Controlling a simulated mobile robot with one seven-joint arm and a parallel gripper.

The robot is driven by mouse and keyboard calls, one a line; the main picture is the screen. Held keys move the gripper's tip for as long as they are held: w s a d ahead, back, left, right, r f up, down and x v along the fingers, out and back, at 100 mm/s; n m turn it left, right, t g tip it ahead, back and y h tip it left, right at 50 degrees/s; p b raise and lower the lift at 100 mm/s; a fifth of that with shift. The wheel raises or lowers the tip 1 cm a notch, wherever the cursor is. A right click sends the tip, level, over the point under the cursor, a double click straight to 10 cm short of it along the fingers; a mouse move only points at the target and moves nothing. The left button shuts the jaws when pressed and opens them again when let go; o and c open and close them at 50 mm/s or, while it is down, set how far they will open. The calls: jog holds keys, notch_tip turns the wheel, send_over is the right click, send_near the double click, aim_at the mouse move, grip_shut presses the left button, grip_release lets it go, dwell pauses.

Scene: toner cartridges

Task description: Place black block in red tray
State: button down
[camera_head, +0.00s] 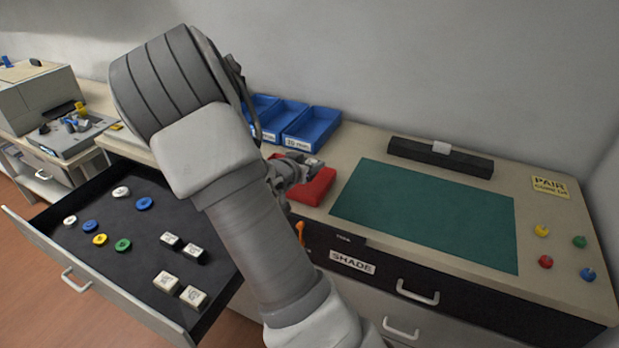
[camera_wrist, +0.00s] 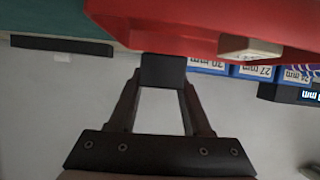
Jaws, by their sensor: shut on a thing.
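The red tray (camera_head: 316,187) sits on the counter left of the green mat, partly hidden by my arm in the head view. In the wrist view the red tray (camera_wrist: 165,25) fills the top of the picture. My gripper (camera_wrist: 163,88) is shut on a dark block (camera_wrist: 163,70), seen close against the tray's edge; whether they touch I cannot tell. In the head view my gripper (camera_head: 290,174) is at the tray's left side, and the held block is hidden there. A pale block (camera_wrist: 250,47) shows at the red tray in the wrist view.
Blue bins (camera_head: 312,126) stand behind the tray. A green mat (camera_head: 430,212), a black bar (camera_head: 415,153) and several coloured knobs are to the right. An open drawer (camera_head: 140,235) at left holds discs and pale-topped blocks. The mat is clear.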

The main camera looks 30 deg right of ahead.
aim_at(310, 185)
notch_tip(310, 185, down, 4)
jog(key=shift+f+b, duration=0.1)
jog(key=shift+b, duration=0.5)
jog(key=shift+c, duration=1.7)
grip_release()
jog(key=shift+f, duration=0.1)
